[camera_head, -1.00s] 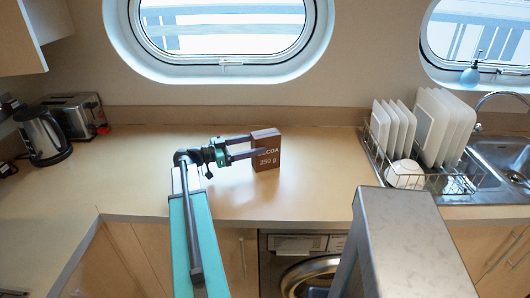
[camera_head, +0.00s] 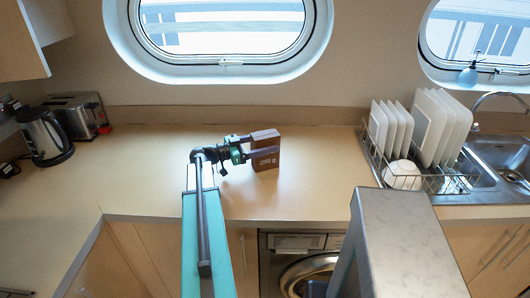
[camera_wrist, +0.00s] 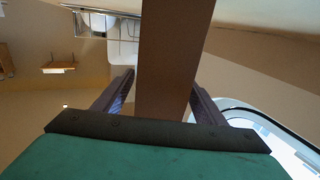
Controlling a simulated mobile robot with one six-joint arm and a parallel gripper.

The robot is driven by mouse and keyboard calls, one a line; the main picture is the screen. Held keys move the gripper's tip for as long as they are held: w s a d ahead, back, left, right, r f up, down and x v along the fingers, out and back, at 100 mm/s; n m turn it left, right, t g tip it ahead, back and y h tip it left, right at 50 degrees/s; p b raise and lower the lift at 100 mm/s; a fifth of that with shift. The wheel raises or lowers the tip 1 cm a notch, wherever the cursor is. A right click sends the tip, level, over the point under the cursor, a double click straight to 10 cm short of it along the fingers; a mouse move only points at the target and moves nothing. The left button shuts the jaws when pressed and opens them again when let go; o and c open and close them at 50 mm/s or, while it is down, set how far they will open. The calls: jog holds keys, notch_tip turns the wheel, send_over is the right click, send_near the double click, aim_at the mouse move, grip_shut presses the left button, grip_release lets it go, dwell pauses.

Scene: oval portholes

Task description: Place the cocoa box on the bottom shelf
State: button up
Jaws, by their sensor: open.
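The brown cocoa box (camera_head: 266,147) stands upright on the wooden counter (camera_head: 310,185) below the large oval porthole. Part of its label is covered by a finger of mine. My gripper (camera_head: 262,146) comes in from the left with its fingers open around the box, one in front and one behind. In the wrist view the box (camera_wrist: 168,65) rises between my two fingers (camera_wrist: 160,100), with a visible gap at the left finger. I cannot make out for certain which surface is the bottom shelf.
A kettle (camera_head: 44,137) and toaster (camera_head: 78,115) stand at the left, below a wall cabinet (camera_head: 20,45). A dish rack (camera_head: 437,182) with white plates and a sink (camera_head: 500,165) are at the right. The counter around the box is clear.

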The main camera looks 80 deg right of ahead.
jog(key=shift+c, duration=0.2)
jog(key=c, duration=1.4)
jog(key=shift+r, duration=0.25)
jog(key=shift+c, duration=0.2)
jog(key=shift+r+b, duration=1.5)
jog(key=shift+r, duration=3.3)
